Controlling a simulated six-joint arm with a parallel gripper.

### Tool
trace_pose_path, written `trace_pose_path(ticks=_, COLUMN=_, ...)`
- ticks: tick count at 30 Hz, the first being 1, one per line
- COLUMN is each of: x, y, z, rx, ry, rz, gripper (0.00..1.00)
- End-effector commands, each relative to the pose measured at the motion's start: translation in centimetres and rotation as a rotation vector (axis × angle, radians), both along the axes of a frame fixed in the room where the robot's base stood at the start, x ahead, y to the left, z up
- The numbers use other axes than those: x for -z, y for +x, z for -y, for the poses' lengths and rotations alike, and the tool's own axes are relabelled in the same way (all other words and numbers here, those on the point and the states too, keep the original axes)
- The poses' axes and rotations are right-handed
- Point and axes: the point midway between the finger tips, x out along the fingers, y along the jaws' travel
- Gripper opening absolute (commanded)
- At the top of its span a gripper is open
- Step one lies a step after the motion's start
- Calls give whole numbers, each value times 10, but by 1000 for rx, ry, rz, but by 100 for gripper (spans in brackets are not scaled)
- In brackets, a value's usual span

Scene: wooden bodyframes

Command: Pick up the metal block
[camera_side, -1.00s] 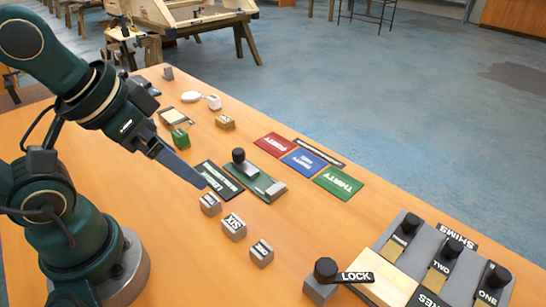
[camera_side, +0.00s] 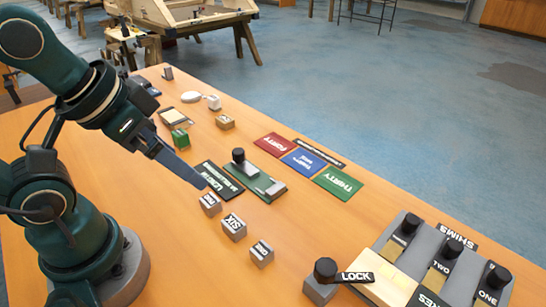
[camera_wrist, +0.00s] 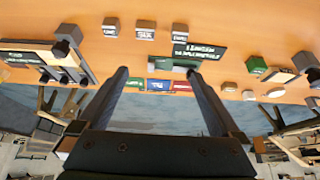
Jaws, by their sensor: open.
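Several grey blocks could be the metal block; their labels are too small to settle which. Three stand in a row: a near block (camera_side: 262,253), a middle block reading SIX (camera_side: 234,228) and a far block (camera_side: 210,204). The SIX block (camera_wrist: 145,30) also shows at the top of the wrist view. Another small grey block (camera_side: 168,73) stands at the table's far end. My gripper (camera_side: 203,186) is just above and behind the far block of the row, pointing down to the right. In the wrist view my gripper (camera_wrist: 156,72) has its fingers wide apart, with nothing between them.
A green plate with a black knob (camera_side: 258,178) lies beyond my gripper. Red (camera_side: 279,145), blue (camera_side: 303,162) and green (camera_side: 338,182) pads lie near the far edge. A wooden block (camera_side: 225,122), a green block (camera_side: 180,138) and a white block (camera_side: 214,102) stand farther back. A LOCK lever (camera_side: 350,277) and shims rack (camera_side: 440,255) stand at right.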

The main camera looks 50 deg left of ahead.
Motion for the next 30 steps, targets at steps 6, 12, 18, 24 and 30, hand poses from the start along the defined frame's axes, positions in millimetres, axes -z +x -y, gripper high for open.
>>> trace_pose_path(ticks=6, x=0, y=0, z=0, rx=0, ry=0, rz=0, gripper=100)
trace_pose_path(ticks=12, x=0, y=0, z=0, rx=0, ry=0, rz=0, gripper=72)
trace_pose_path(ticks=18, x=0, y=0, z=0, rx=-2, ry=-1, rz=0, gripper=72)
trace_pose_path(ticks=24, x=-12, y=12, z=1, rx=-95, ry=-56, rz=19, gripper=72)
trace_pose_path(ticks=30, x=-11, y=36, z=19, rx=-133, ry=-110, rz=-68, gripper=72)
